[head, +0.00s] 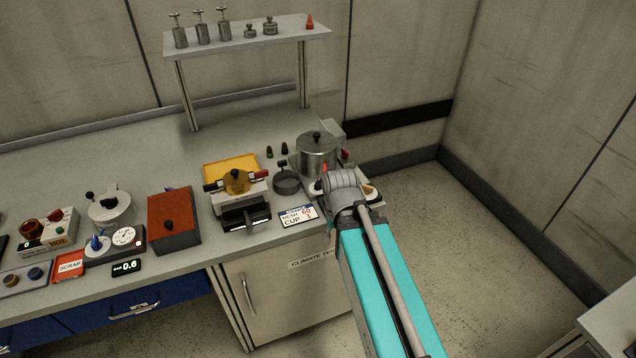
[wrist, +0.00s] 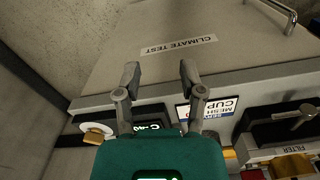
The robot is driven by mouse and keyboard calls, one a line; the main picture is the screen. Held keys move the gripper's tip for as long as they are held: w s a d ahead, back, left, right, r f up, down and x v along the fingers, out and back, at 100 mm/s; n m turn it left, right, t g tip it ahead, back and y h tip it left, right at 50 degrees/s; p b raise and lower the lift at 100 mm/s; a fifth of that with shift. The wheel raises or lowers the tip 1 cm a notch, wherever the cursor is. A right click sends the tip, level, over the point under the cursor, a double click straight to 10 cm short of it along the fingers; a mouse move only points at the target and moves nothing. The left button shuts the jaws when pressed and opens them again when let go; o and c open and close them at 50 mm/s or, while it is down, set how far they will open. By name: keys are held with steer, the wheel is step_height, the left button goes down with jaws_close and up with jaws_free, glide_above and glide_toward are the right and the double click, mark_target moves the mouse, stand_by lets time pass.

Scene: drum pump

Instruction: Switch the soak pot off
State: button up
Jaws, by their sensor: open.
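The soak pot (head: 317,155) is a shiny metal pot with a black-knobbed lid, at the right end of the bench in the head view. My arm hides most of the front of its base. A tan and white knob (head: 369,189) shows at the right of that base; what looks like the same knob is at the left in the wrist view (wrist: 97,133). In the head view my fingers are hidden.
The CUP label plate (head: 298,216) lies left of my arm. A small dark pan (head: 286,181) and a yellow tray (head: 231,168) stand further left. The CLIMATE TEST cabinet door (head: 285,300) is below. Open floor lies to the right.

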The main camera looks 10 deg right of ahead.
steer(key=shift+w+r, duration=0.1)
step_height(320, 180, up, 12)
steer(key=m+p, duration=0.7)
steer(key=p, duration=0.5)
glide_above(317, 182)
steer(key=shift+r, duration=0.1)
step_height(317, 182, down, 14)
steer(key=b, duration=1.3)
steer(key=shift+r, duration=0.1)
jaws_close()
